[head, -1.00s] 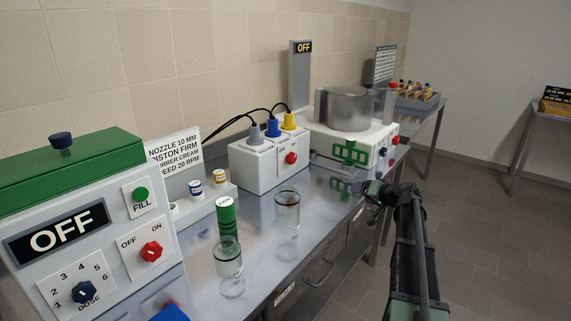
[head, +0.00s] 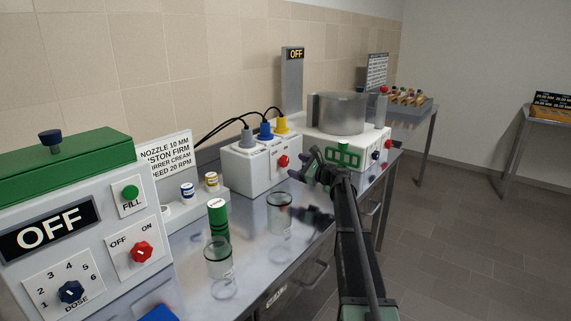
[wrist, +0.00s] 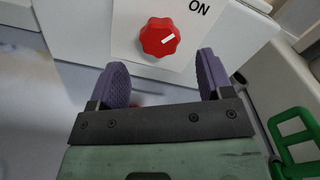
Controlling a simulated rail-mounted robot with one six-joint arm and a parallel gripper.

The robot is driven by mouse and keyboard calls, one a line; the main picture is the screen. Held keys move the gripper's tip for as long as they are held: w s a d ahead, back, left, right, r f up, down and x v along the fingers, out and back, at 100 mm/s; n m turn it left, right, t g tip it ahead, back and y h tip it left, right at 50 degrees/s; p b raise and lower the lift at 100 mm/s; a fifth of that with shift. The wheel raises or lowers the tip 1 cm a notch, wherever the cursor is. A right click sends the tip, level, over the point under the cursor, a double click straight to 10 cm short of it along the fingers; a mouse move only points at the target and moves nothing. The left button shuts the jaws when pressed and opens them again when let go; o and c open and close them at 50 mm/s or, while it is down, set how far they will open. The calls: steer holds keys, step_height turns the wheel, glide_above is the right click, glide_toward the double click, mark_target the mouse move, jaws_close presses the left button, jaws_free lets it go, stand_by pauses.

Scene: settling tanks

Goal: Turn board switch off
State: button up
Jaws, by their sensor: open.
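The board switch is a red knob (head: 283,161) on the front of a white plug board (head: 242,172). In the wrist view the red knob (wrist: 160,37) fills the top centre, and its white mark points up and right toward the ON label (wrist: 200,7). My gripper (head: 311,168) is just in front and to the right of the board. In the wrist view my gripper (wrist: 161,70) is open, its two purple fingers on either side below the knob, apart from it. Nothing is between the fingers.
A mixer base with a metal pot (head: 342,112) and a green handle (head: 344,153) stands close right of my gripper. Glass jars (head: 279,212) stand in front of the board. A filling machine (head: 75,235) stands at left. Black cables run from the board's plugs.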

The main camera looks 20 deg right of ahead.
mark_target(286, 162)
steer(key=x, duration=0.5)
steer(key=shift+w+a, duration=0.2)
steer(key=shift+w, duration=0.15)
steer(key=shift+c, duration=0.3)
steer(key=c, duration=0.9)
steer(key=shift+o, duration=0.2)
